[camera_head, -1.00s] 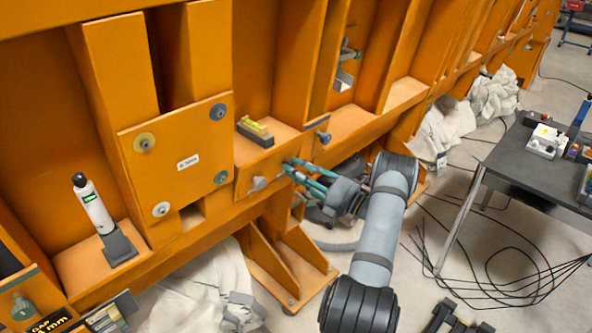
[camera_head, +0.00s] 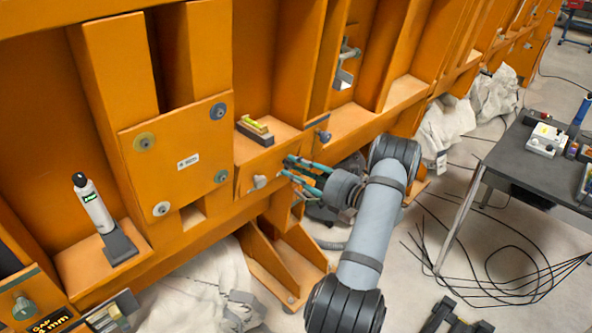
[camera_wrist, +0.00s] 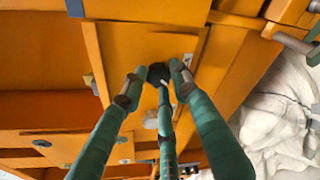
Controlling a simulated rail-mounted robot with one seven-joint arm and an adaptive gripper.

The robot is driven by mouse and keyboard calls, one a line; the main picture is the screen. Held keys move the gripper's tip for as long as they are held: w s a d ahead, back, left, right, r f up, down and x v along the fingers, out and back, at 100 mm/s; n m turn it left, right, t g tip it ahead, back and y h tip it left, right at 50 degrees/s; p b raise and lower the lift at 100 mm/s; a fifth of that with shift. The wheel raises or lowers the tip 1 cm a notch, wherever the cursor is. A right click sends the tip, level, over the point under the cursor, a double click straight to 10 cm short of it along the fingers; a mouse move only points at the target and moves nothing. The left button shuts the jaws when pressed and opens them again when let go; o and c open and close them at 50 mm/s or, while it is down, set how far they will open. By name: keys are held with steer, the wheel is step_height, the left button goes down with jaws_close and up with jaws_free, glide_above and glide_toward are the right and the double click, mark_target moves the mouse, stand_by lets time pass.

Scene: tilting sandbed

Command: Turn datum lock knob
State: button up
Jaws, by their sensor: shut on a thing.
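My gripper (camera_head: 287,168) has its teal fingers reaching to the front of an orange beam, beside a small light grey knob (camera_head: 259,181). In the wrist view the fingertips (camera_wrist: 158,80) close around a dark round knob (camera_wrist: 158,71) on an orange plate, from both sides, with a third finger below. The held knob is hidden behind the fingers in the head view. Which way it is turned cannot be told.
A dark knob (camera_head: 323,136) sticks out just right of the fingers. A spirit level (camera_head: 255,130) lies on the ledge above. A dark table (camera_head: 535,170) stands at right, with cables on the floor.

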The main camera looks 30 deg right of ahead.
steer(key=shift+d+r+n+h+b, duration=0.15)
steer(key=shift+n+h+b, duration=0.1)
steer(key=shift+n, duration=0.25)
steer(key=shift+r+n+h+b, duration=0.1)
steer(key=shift+n+h, duration=0.15)
steer(key=shift+n, duration=0.25)
steer(key=shift+w, duration=0.1)
steer(key=o, duration=0.8)
steer(key=shift+c, duration=0.2)
steer(key=o, duration=0.4)
steer(key=shift+f, duration=0.1)
steer(key=v, duration=1.2)
steer(key=shift+f, duration=0.15)
steer(key=shift+a, duration=0.2)
